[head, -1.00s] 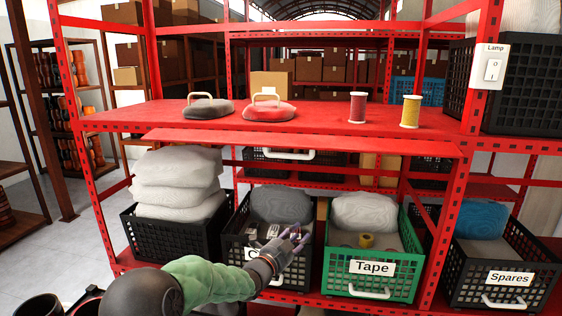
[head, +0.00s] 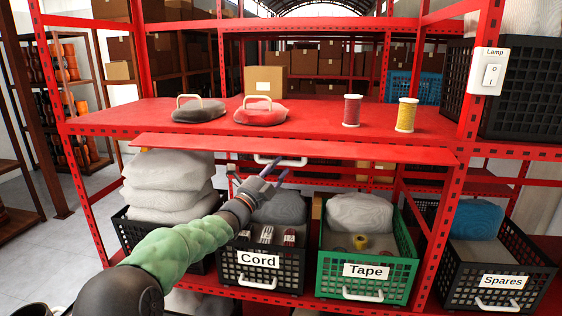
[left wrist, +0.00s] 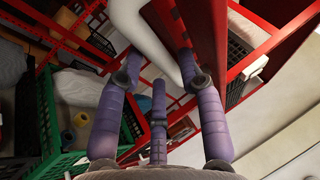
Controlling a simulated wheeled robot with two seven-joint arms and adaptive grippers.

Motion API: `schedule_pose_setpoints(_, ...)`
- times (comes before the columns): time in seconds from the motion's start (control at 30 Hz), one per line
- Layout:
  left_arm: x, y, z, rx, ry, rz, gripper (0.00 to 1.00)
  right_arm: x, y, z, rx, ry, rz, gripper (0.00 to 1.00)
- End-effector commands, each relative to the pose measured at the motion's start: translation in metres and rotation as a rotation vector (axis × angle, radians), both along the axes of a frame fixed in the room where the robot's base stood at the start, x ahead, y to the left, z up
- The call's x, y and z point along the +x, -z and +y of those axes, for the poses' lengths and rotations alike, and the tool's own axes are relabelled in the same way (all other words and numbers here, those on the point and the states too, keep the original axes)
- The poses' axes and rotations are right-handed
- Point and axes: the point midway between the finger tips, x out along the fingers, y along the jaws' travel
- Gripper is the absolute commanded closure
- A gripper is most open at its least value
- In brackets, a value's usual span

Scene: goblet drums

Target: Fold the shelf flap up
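The shelf flap (head: 300,147) is a long red panel along the front of the red shelf, below the shelf top's edge. A white handle (head: 283,161) shows just under its lower edge. My left gripper (head: 272,181) is just below the handle, in front of the lower bay. In the left wrist view, the purple fingers of my left gripper (left wrist: 160,75) are spread apart. The white handle (left wrist: 140,32) is close before them, and the red flap (left wrist: 203,35) is beside it. Whether the fingers touch the handle is unclear. My right gripper is out of view.
Two lidded-looking weights, one grey (head: 200,110) and one red (head: 260,114), and red (head: 352,110) and yellow (head: 406,115) spools stand on the shelf top. Below are the Cord crate (head: 260,278), green Tape crate (head: 345,285) and Spares crate (head: 500,300). A Lamp switch (head: 490,72) is on the right post.

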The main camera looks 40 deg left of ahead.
Motion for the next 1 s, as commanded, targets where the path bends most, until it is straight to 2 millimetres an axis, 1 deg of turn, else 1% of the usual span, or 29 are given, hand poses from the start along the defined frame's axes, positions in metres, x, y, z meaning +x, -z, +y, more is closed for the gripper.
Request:
schedule_pose_setpoints(0.03,0.007,-0.003,0.0,-0.001,0.001,0.0,0.63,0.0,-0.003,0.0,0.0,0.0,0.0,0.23)
schedule_pose_setpoints(0.1,0.014,-0.006,0.001,-0.001,0.0,-0.001,0.63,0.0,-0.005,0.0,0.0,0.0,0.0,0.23)
schedule_pose_setpoints(0.23,0.023,-0.008,0.002,0.0,0.0,0.0,0.63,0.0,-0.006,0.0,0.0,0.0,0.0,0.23)
schedule_pose_setpoints(0.57,0.026,-0.009,0.002,0.0,-0.001,0.0,0.63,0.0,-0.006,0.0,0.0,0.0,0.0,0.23)
schedule_pose_setpoints(0.6,0.026,-0.009,0.002,-0.001,-0.001,0.0,0.65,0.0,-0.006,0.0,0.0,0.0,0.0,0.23)
schedule_pose_setpoints(0.67,0.026,-0.009,0.002,-0.001,-0.001,0.0,0.82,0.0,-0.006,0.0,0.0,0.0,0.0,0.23)
schedule_pose_setpoints(0.7,0.026,-0.009,0.002,-0.001,-0.001,0.0,0.94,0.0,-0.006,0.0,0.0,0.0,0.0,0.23)
schedule_pose_setpoints(0.73,0.026,-0.009,0.002,-0.001,-0.001,0.0,1.0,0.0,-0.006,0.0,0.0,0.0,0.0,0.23)
schedule_pose_setpoints(1.0,0.026,-0.01,0.002,-0.004,-0.001,0.005,1.0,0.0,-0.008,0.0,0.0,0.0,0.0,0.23)
